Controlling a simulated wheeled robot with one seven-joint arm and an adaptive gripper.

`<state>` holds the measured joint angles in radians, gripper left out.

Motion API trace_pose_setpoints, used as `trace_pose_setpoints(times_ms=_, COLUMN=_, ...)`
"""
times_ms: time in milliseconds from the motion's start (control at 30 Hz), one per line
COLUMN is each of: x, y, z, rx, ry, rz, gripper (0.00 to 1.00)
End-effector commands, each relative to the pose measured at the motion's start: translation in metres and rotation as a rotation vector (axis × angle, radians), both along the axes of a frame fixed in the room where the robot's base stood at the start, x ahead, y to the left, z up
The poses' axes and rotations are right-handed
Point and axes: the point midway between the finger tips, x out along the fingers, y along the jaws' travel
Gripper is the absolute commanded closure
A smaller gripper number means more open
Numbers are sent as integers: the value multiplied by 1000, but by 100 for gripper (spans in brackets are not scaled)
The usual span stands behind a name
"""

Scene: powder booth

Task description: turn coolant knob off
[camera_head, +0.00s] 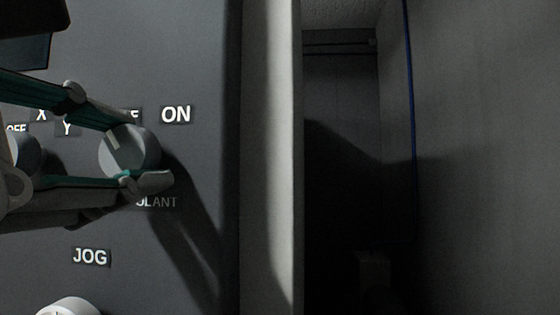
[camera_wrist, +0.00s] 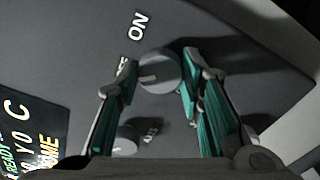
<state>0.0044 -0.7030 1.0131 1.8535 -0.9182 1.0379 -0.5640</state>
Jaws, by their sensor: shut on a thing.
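The coolant knob (camera_head: 132,150) is a round grey knob on a dark panel, above a partly covered label ending in "OLANT" (camera_head: 158,202). It also shows in the wrist view (camera_wrist: 158,72). Its pale pointer mark faces the upper left in the head view, on the side of the partly hidden OFF label (camera_head: 132,116) and away from the ON label (camera_head: 176,115). My gripper (camera_head: 142,154) is shut on the knob, one finger above it and one below in the head view. In the wrist view the fingers (camera_wrist: 160,70) flank it left and right.
Another knob (camera_head: 24,152) sits to the left, partly behind my gripper. A white knob (camera_head: 68,307) is below the JOG label (camera_head: 90,257). A lit screen (camera_wrist: 30,140) shows in the wrist view. The panel's right edge meets a pale upright (camera_head: 268,160).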

Motion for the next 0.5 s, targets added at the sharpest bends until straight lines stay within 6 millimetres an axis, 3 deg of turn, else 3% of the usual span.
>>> trace_pose_setpoints(times_ms=200, x=5, y=-3, z=-2, rx=-1, ry=8, rz=-7, gripper=94)
trace_pose_setpoints(times_ms=233, x=5, y=-3, z=-2, rx=-1, ry=8, rz=-7, gripper=59)
trace_pose_setpoints(times_ms=300, x=5, y=-3, z=-2, rx=-1, ry=8, rz=-8, gripper=46)
trace_pose_setpoints(times_ms=500, x=5, y=-4, z=-2, rx=0, ry=8, rz=-10, gripper=46)
